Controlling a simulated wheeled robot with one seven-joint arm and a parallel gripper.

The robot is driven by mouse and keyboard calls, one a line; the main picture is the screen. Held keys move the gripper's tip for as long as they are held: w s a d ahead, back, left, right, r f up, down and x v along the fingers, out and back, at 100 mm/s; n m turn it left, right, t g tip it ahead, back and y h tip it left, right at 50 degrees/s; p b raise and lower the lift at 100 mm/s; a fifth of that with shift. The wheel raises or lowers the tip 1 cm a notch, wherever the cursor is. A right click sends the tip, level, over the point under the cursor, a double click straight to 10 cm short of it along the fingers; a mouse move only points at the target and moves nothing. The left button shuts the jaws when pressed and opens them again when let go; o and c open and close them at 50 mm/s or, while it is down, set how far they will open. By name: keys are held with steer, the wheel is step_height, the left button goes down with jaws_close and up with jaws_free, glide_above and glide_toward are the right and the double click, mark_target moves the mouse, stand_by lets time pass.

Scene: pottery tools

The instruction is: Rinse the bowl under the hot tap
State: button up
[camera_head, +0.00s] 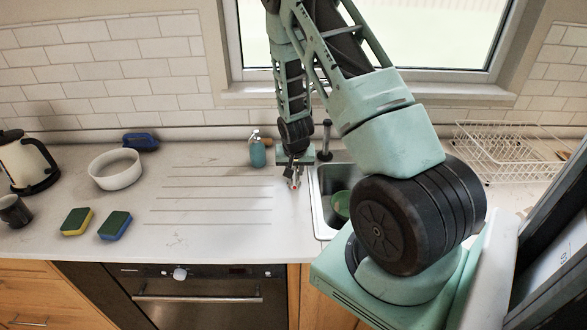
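A green bowl (341,203) sits in the sink basin (321,222); my arm hides part of the sink and perhaps of the bowl. A white round dish (116,182) stands on the counter at the left. A dark upright fitting (326,138) at the back of the sink may be the tap; no spout or running water is clear. My gripper (293,182) points down over the counter just left of the sink, apart from the green bowl. It is too small to tell whether its fingers are open, and I see no bowl in it.
Two sponges (76,221) (115,225), a blue brush-like thing (140,141), a kettle (27,160) and a dark mug (14,210) are at left. A wire rack (510,150) stands right. The grooved drainboard (215,195) is clear.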

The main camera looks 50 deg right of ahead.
steer(key=shift+w+d+f, duration=0.15)
steer(key=shift+d+f, duration=0.05)
steer(key=shift+f, duration=0.45)
steer(key=shift+s+d+f+b, duration=0.35)
steer(key=shift+s+d, duration=0.1)
steer(key=shift+s, duration=0.15)
steer(key=shift+s+d+f+b, duration=0.3)
steer(key=shift+s+d+b, duration=0.15)
steer(key=shift+s, duration=0.1)
steer(key=shift+s+d+f+b, duration=0.3)
steer(key=shift+s+d, duration=0.15)
steer(key=shift+s, duration=0.15)
stand_by(0.4)
steer(key=shift+a, duration=0.15)
stand_by(2.7)
steer(key=w+a+r+p, duration=0.1)
steer(key=r+p, duration=0.2)
steer(key=r, duration=0.2)
steer(key=w+a+r+p, duration=0.1)
steer(key=w+r+p, duration=0.1)
steer(key=r+p, duration=0.1)
steer(key=shift+w+a+r, duration=0.25)
steer(key=shift+r, duration=0.6)
stand_by(0.5)
